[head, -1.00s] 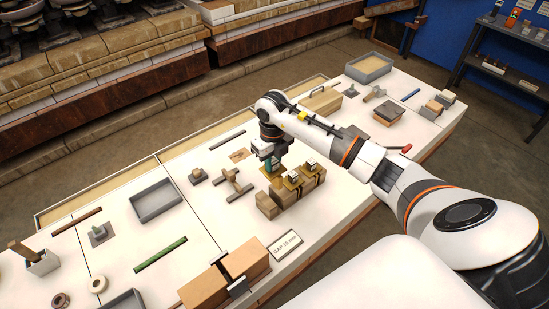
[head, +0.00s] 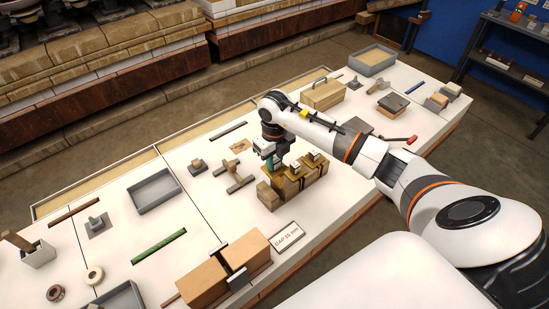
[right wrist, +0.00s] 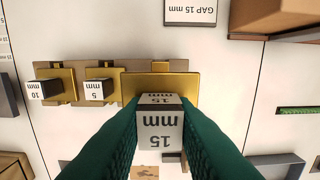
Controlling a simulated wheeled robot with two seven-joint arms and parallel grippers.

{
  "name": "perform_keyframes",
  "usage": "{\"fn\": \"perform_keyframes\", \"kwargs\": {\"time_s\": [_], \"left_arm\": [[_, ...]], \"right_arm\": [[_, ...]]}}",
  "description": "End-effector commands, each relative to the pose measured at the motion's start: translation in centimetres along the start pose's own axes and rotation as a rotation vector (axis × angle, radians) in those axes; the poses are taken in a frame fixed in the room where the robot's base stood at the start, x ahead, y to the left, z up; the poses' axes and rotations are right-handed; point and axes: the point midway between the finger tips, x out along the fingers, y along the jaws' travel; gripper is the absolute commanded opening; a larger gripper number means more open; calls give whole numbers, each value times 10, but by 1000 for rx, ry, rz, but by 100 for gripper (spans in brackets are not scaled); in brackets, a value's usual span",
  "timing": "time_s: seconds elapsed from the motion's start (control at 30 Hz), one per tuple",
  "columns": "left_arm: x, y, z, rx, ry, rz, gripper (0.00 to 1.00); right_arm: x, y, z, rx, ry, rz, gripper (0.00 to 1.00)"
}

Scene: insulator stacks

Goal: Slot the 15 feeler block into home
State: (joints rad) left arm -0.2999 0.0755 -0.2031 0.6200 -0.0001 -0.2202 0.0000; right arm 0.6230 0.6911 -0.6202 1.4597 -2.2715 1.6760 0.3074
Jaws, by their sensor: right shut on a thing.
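My right gripper (right wrist: 160,125), with teal fingers, is shut on the 15 feeler block (right wrist: 161,118). The block has white faces marked 15 mm. In the right wrist view it is in front of a wide brass plate (right wrist: 158,82) at the right end of the wooden rack (right wrist: 110,67). Whether it touches the rack or is seated, I cannot tell. The 5 block (right wrist: 95,90) and 10 block (right wrist: 37,89) sit at their own brass plates to the left. My left gripper is out of view.
A GAP 15 mm sign (head: 289,236) lies near the front edge beside large tan blocks (head: 205,284). A wooden cross-shaped piece (head: 234,175) and a grey tray (head: 154,190) lie left of the rack. A red-handled tool (head: 400,140) lies to the right.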

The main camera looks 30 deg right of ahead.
Motion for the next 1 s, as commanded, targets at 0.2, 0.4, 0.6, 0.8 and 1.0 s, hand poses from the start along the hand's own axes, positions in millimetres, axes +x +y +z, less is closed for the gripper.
{"fn": "perform_keyframes", "kwargs": {"time_s": [0.2, 0.4, 0.6, 0.8, 1.0], "left_arm": [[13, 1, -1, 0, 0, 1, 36], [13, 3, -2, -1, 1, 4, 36], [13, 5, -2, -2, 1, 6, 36], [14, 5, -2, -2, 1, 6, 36], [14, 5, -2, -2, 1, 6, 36]], "right_arm": [[16, 0, -1, 1, 2, 0, 4], [16, 0, -1, 1, 2, 0, 4], [16, 0, 0, 1, 2, 0, 4], [16, 0, 0, 0, 2, 1, 4], [16, -1, 0, 0, 1, -1, 4]]}}
